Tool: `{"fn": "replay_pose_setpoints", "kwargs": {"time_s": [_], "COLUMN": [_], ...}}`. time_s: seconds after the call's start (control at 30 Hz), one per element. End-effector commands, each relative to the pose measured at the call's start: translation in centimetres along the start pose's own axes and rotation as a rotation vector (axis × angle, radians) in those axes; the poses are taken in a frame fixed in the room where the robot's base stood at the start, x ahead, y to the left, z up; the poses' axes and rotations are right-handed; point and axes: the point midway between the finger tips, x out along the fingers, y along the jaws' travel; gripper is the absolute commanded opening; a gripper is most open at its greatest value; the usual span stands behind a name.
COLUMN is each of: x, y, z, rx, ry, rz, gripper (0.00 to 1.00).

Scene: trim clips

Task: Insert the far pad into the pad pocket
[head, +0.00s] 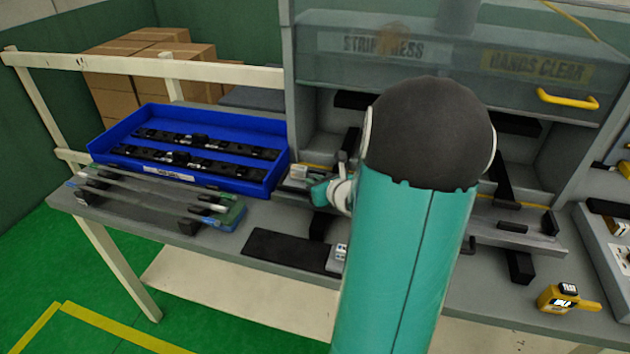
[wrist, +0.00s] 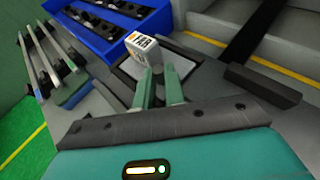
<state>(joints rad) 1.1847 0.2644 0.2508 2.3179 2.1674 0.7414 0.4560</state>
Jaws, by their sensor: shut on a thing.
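The far pad is a small pale block with a printed "FAR" label (wrist: 143,45) in the wrist view. My gripper (wrist: 159,76) has its two green fingers shut on it. In the head view the pad (head: 298,172) shows as a small pale block just left of my gripper (head: 322,188), near the right end of the blue bin. In the wrist view a dark-edged recess with a light grey floor, seemingly the pad pocket (wrist: 125,70), lies around and behind the pad. I cannot tell whether the pad touches it. In the head view my arm hides much of this area.
A blue bin (head: 275,178) with black strips stands at the back left. A rack of long rods (head: 150,195) lies before it. A small labelled block (head: 339,254) sits beside a dark mat (head: 285,250). The press (head: 305,100) rises behind; a yellow device (head: 562,298) lies at right.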

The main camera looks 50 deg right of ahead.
Motion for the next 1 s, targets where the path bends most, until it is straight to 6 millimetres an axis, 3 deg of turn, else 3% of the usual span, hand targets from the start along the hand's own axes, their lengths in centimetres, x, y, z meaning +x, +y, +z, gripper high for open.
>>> {"fn": "replay_pose_setpoints", "kwargs": {"time_s": [0.03,0.07,0.17,0.57,1.0], "x": [0.1,0.1,0.1,-0.3,-8.6], "y": [0.0,0.0,-0.1,-0.1,-0.1], "z": [-0.1,-0.2,-0.1,0.2,0.3], "rx": [0.001,0.001,0.001,0.0,-0.002], "ry": [0.0,0.0,0.0,0.0,-0.002], "rz": [0.0,0.0,0.0,-0.002,-0.004], "gripper": [0.0,0.16,0.34,0.34,0.34]}}
